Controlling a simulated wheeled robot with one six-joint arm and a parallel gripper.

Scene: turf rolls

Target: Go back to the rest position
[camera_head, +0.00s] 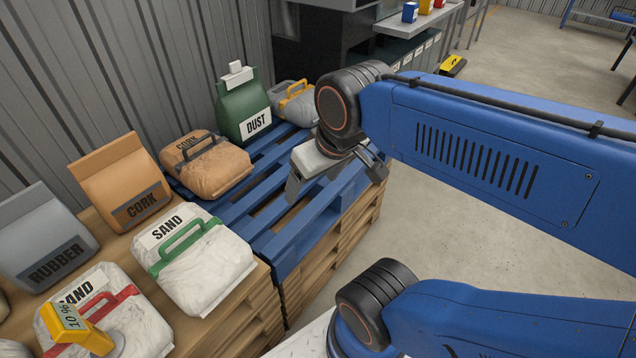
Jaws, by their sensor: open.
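My gripper (335,182) is at the end of my blue arm in the upper middle of the head view. It hangs over the right edge of the blue pallet (284,246), with its two fingers spread apart. Nothing shows between the fingers. My upper arm link reaches in from the right edge, and a lower blue link lies at the bottom right.
Bags stand at left: a green DUST bag (243,108), a brown CORK bag (208,168), a tan CORK bag (120,182), a grey RUBBER bag (38,232) and white SAND bags (203,268). Shelving (410,50) stands behind. Concrete floor (425,225) is clear at right.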

